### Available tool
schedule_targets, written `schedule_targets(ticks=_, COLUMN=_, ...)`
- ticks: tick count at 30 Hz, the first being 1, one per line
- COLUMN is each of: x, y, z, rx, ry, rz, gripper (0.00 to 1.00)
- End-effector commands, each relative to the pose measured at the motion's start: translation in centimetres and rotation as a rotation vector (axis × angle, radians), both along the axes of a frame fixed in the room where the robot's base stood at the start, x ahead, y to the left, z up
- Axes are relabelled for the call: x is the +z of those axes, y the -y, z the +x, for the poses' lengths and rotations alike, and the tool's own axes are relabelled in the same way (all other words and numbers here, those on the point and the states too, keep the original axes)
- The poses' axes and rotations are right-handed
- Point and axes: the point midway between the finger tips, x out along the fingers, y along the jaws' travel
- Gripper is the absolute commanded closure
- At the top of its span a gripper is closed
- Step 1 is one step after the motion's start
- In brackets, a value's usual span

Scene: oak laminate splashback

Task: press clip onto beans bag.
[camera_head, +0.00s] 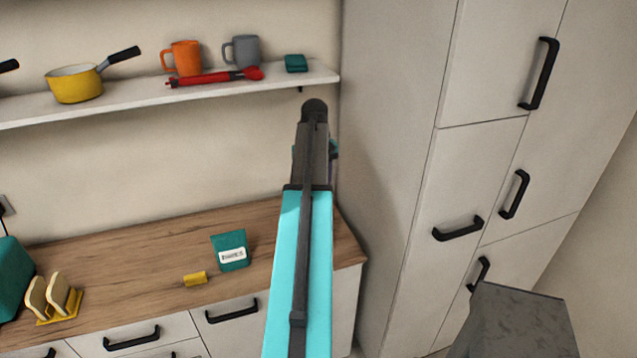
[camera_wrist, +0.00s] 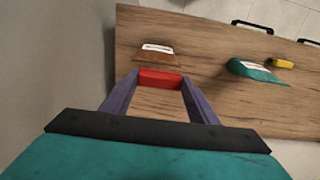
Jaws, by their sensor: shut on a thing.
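My gripper (camera_wrist: 160,80) shows in the wrist view, with its two purple fingers shut on a red clip (camera_wrist: 160,77). A brown bag (camera_wrist: 156,58) with a white label is just beyond the clip on the wooden counter. I cannot tell whether the clip touches it. A teal bag (camera_wrist: 258,70) with a white label is to the right; it also shows in the head view (camera_head: 230,242). The label print is too small to read. In the head view my arm hides the brown bag and the red clip.
A yellow clip-like block (camera_head: 195,279) lies beside the teal bag on the counter (camera_head: 130,265). A toast rack (camera_head: 58,300) stands at left. Above is a shelf (camera_head: 130,98) with a yellow pan, mugs and a red utensil. A tall cabinet (camera_head: 390,150) bounds the right.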

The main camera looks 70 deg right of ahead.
Motion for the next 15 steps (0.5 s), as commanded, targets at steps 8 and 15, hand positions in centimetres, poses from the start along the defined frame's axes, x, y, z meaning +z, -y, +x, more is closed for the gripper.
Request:
schedule_targets(ticks=8, x=0.12, y=0.33, z=-0.87, rx=-0.014, ry=0.000, rz=0.000, gripper=0.67)
schedule_targets(ticks=15, x=0.06, y=0.32, z=-0.85, rx=-0.013, ry=0.000, rz=0.000, gripper=0.67)
